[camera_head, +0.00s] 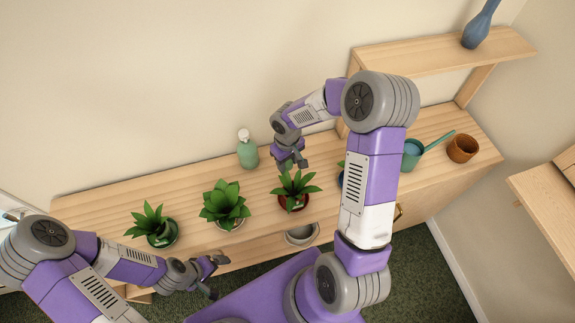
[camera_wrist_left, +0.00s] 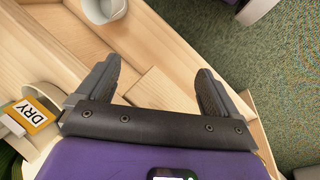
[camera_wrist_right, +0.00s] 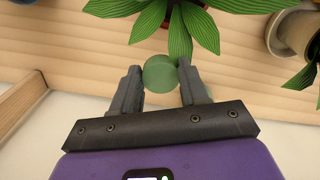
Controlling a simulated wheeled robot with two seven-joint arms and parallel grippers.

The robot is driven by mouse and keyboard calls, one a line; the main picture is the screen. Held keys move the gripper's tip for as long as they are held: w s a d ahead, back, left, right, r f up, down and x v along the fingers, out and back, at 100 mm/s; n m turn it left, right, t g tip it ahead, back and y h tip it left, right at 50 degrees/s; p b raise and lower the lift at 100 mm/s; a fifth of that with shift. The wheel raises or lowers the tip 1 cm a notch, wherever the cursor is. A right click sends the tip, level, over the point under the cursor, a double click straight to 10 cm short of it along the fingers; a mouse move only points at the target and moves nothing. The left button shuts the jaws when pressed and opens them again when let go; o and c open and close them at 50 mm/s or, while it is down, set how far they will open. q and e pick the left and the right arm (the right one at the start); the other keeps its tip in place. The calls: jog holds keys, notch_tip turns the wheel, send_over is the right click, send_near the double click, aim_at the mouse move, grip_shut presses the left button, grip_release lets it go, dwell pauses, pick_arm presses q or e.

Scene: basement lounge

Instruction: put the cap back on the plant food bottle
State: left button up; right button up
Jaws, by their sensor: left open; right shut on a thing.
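The plant food bottle (camera_head: 247,155) is pale green with a whitish top and stands upright on the shelf near the wall. My right gripper (camera_head: 292,164) is to the right of the bottle and apart from it, above the shelf behind a potted plant. In the right wrist view it is shut on a small round green thing, which looks like the cap (camera_wrist_right: 160,73). The cap is not clear in the head view. My left gripper (camera_head: 214,275) is open and empty in front of the shelf, at lower left; it also shows in the left wrist view (camera_wrist_left: 160,85).
A teal watering can (camera_head: 411,152) and a brown pot (camera_head: 462,149) stand at right. An empty pale pot (camera_head: 301,236) is lower down. A "DRY" label (camera_wrist_left: 38,113) shows in the left wrist view.

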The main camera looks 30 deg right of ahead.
dwell(0.3)
jog(key=s+a+m+b, duration=0.1)
jog(key=a+b, duration=0.1)
jog(key=a, duration=0.6)
jog(key=shift+s+a+m+b, duration=0.2)
jog(key=shift+s+m+b, duration=0.1)
